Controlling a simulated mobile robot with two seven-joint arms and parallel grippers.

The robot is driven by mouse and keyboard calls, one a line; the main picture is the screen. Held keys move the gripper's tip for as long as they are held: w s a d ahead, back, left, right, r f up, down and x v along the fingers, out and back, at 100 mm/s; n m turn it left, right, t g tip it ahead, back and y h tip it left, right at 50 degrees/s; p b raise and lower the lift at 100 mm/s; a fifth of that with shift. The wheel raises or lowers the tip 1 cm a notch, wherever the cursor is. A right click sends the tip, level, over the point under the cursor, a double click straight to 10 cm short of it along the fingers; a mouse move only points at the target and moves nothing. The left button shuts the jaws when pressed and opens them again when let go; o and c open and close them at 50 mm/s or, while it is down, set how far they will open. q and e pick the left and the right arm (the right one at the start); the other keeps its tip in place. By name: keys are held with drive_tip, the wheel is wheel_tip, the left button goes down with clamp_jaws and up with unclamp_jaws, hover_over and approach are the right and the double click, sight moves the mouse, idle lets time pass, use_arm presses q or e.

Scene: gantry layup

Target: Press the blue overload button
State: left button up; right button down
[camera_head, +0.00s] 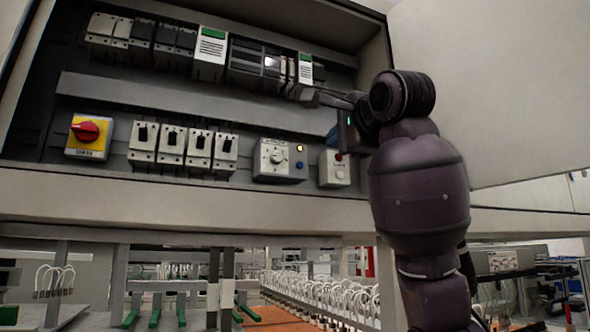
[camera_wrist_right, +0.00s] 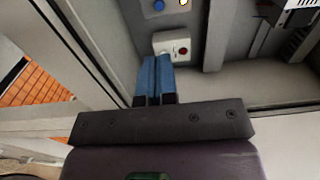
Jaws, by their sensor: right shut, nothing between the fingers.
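The blue button (camera_head: 299,165) is a small round knob on the right side of a light grey box with a dial (camera_head: 277,158), below a lit yellow lamp (camera_head: 299,148). In the right wrist view the blue button (camera_wrist_right: 158,5) is at the top edge, partly cut off. My right gripper (camera_head: 333,137) is in front of the cabinet, right of and above the button in the head view. Its blue fingers (camera_wrist_right: 154,64) are shut together and empty. They appear apart from the button, with the red-button box between them in the wrist view. My left gripper is not in view.
A small grey box with a red button (camera_head: 335,168) sits right of the blue button. A yellow-and-red rotary switch (camera_head: 88,135) and several breakers are to the left. The open cabinet door (camera_head: 490,90) is at the right; a sill (camera_head: 200,205) runs below the panel.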

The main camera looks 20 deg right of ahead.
drive_tip(key=w, duration=0.1)
drive_tip(key=p, duration=0.2)
approach(300, 164)
drive_tip(key=shift+w, duration=0.1)
drive_tip(key=w+p, duration=0.2)
drive_tip(key=w, duration=0.4)
drive_tip(key=shift+w+a+p, duration=0.1)
drive_tip(key=shift+a+p, duration=0.05)
drive_tip(key=shift+p, duration=0.2)
drive_tip(key=shift+w+a+f, duration=0.1)
drive_tip(key=shift+w, duration=0.45)
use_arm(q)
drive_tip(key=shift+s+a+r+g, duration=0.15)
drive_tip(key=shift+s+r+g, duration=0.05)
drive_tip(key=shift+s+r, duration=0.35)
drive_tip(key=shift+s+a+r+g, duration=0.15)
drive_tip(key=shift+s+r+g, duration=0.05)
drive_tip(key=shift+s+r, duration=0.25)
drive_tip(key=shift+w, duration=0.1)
use_arm(e)
drive_tip(key=shift+s, duration=0.1)
